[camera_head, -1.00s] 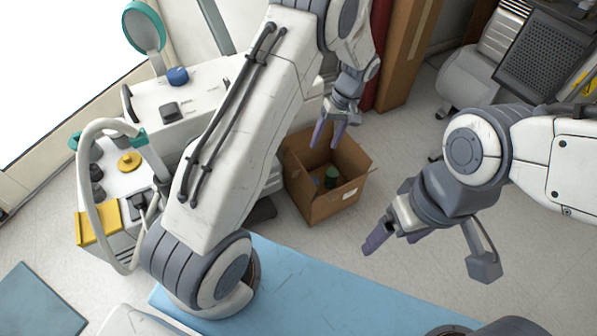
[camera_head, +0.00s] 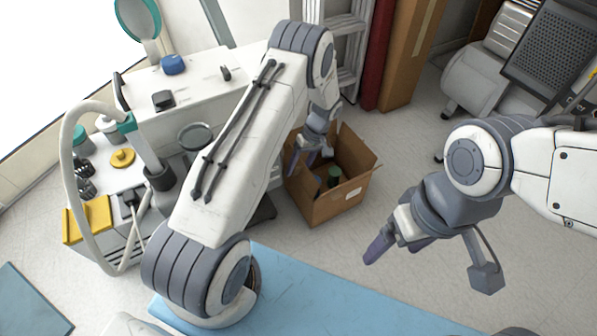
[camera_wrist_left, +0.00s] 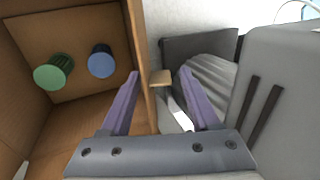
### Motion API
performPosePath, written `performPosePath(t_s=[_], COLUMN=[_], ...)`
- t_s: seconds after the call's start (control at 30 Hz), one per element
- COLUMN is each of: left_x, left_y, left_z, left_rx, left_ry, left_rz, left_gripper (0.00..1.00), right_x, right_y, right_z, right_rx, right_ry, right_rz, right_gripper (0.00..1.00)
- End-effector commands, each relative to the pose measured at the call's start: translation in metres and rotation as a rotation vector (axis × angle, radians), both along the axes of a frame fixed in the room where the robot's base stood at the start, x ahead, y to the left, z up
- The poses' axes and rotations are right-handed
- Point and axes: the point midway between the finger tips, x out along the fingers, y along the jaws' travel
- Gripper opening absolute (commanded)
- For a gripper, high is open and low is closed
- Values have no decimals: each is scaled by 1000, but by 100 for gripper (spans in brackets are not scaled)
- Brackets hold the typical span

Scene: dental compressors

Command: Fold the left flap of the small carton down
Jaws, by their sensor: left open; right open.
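The small carton (camera_head: 325,205) is a brown open-topped box on the floor beyond the blue surface. A green item (camera_head: 334,175) and a blue item lie inside; both show in the left wrist view. My left gripper (camera_head: 304,158) is open and empty over the carton's left side. In the left wrist view my fingers (camera_wrist_left: 158,72) straddle the carton wall's edge (camera_wrist_left: 148,65), one on the inner side, one outside. The left flap is mostly hidden by my arm, so its angle is unclear. My right gripper (camera_head: 377,245) is open, to the right of the carton and apart from it.
A white dental cart (camera_head: 190,95) stands left of the carton. A tall cardboard box (camera_head: 408,60) and a dark red post (camera_head: 380,50) stand behind it. A grey machine (camera_head: 470,80) is at back right. Floor right of the carton is clear. The blue surface (camera_head: 330,285) is in front.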

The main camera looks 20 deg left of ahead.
Motion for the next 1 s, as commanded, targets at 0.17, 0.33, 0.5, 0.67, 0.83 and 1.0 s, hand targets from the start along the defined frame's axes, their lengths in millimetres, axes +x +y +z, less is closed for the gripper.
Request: performPosePath(t_s=[0.17,0.33,0.5,0.67,0.83,1.0], left_x=[-2,-2,-2,-2,-2,-1], left_y=[1,1,1,2,1,1], left_z=[-5,-4,-4,-4,-4,-4], left_rx=[1,0,0,0,3,13], left_ry=[1,0,0,1,4,16], left_rz=[0,0,0,0,0,1], left_gripper=[62,62,1,0,0,0], right_x=[0,0,0,0,0,0], right_y=[0,0,0,0,0,0], right_z=[-3,-2,-2,-2,-2,-3], right_rx=[0,0,0,0,0,0], right_ry=[0,0,0,0,0,0], right_rz=[0,0,0,0,0,0], right_gripper=[85,85,85,85,85,85])
